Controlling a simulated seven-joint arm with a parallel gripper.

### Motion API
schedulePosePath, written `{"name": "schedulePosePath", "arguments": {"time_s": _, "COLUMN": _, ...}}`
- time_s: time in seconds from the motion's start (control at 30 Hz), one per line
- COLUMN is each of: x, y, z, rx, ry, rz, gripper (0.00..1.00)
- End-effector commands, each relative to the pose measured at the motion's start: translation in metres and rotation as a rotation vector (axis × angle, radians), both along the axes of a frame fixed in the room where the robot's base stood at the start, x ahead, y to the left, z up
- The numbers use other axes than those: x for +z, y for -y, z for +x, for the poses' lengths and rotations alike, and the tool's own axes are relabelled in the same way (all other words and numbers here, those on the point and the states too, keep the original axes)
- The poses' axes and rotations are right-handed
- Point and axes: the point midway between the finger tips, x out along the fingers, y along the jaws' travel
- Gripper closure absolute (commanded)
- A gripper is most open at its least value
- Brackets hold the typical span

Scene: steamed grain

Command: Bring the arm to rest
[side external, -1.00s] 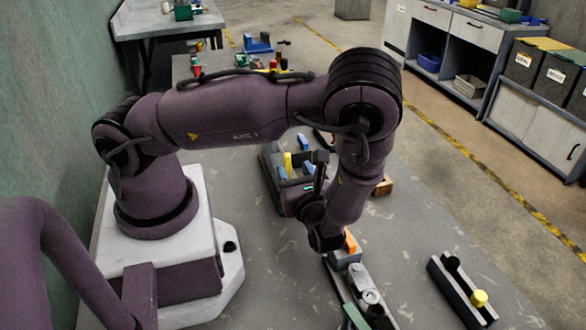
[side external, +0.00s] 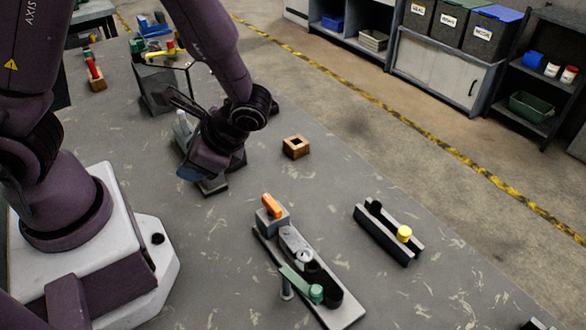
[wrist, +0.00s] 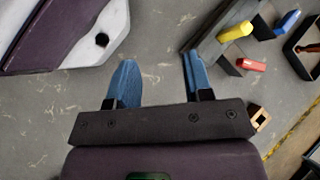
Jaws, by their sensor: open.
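My gripper (side external: 195,168) hangs low over the left-middle of the grey table (side external: 330,190) in the side external view, pointing down beside my base. In the wrist view its two blue-padded fingers (wrist: 160,80) stand wide apart, with only bare table between them. My gripper is open and empty. My arm reaches down from the top of the side external view, its upper links cut off by the frame. A grey piece (side external: 212,187) lies under or just behind my gripper and is partly hidden; whether they touch cannot be told.
A slotted fixture with an orange handle (side external: 272,206) and a rail with a yellow knob (side external: 404,233) lie in front. A wooden square block (side external: 296,147) sits behind them. A grey bin (side external: 160,92) stands farther back. Bare table lies between these things.

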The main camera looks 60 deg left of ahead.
Motion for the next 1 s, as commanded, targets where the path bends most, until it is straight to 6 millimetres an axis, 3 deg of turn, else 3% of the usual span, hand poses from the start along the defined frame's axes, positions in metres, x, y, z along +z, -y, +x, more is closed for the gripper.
{"name": "schedulePosePath", "arguments": {"time_s": 0.3, "x": 0.081, "y": 0.028, "z": 0.009, "rx": 0.298, "ry": 0.448, "rz": -0.353, "gripper": 0.53}}
{"name": "schedulePosePath", "arguments": {"time_s": 0.6, "x": 0.161, "y": 0.029, "z": 0.001, "rx": 0.456, "ry": 0.866, "rz": -0.578, "gripper": 0.53}}
{"name": "schedulePosePath", "arguments": {"time_s": 0.8, "x": 0.193, "y": 0.019, "z": -0.008, "rx": 0.473, "ry": 1.045, "rz": -0.61, "gripper": 0.53}}
{"name": "schedulePosePath", "arguments": {"time_s": 1.0, "x": 0.201, "y": 0.013, "z": -0.01, "rx": 0.488, "ry": 1.091, "rz": -0.605, "gripper": 0.53}}
